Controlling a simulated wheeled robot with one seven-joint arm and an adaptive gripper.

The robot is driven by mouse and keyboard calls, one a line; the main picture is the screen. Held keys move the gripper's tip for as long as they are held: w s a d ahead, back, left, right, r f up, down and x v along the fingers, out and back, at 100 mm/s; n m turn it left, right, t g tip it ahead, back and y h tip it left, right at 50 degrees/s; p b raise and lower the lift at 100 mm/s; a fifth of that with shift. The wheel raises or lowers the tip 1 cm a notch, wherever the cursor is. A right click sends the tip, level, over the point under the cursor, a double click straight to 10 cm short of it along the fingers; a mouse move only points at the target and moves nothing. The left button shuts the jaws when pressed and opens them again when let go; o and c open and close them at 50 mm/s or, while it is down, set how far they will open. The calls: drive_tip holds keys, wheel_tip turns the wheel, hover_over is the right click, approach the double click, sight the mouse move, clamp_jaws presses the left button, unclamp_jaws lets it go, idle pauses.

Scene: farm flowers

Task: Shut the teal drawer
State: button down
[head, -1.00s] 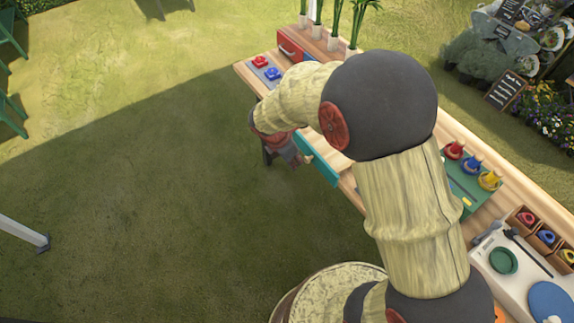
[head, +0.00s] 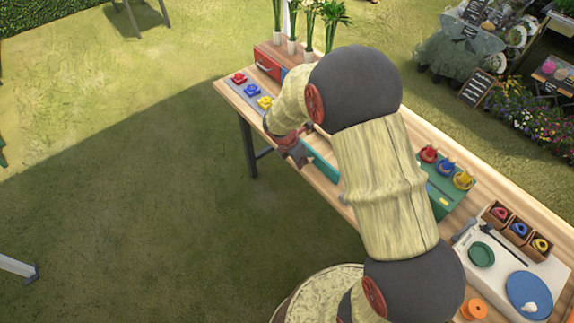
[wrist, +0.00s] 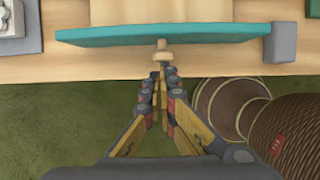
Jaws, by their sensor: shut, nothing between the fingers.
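The teal drawer (head: 322,160) is at the table's front edge in the head view, partly hidden by my arm. In the wrist view its teal front (wrist: 110,36) runs across the top, with a pale round knob (wrist: 162,56) at its middle. Pale wood shows behind the front; I cannot tell exactly how far the drawer stands out. My gripper (wrist: 158,72) is shut and empty, its fingertips pointing at the knob and very close to it. I cannot tell whether they touch. In the head view my gripper (head: 299,160) is just outside the drawer front.
A grey block (wrist: 284,42) stands at the right end of the drawer front. Red, blue and yellow pieces (head: 252,90) lie at the table's far-left end, near a red drawer (head: 267,65) and potted plants. A green box (head: 447,192) stands to the right. Grass in front is clear.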

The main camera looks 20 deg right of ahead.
sight(313, 152)
drive_tip(key=d+p, duration=0.1)
drive_tip(key=d, duration=0.1)
drive_tip(key=w+d, duration=0.1)
drive_tip(key=d, duration=0.1)
drive_tip(key=w+d+p, duration=0.1)
drive_tip(key=d, duration=0.1)
drive_tip(key=shift+w+d+p, duration=0.1)
drive_tip(key=shift+d+p, duration=0.2)
drive_tip(key=shift+d, duration=0.05)
drive_tip(key=shift+a, duration=0.55)
drive_tip(key=a, duration=0.1)
drive_tip(key=s+a, duration=0.1)
drive_tip(key=a+r+p, duration=0.1)
drive_tip(key=shift+s+a, duration=0.1)
drive_tip(key=shift+s, duration=0.05)
drive_tip(key=p+v, duration=0.2)
drive_tip(key=v, duration=0.7)
drive_tip(key=shift+s+r, duration=0.1)
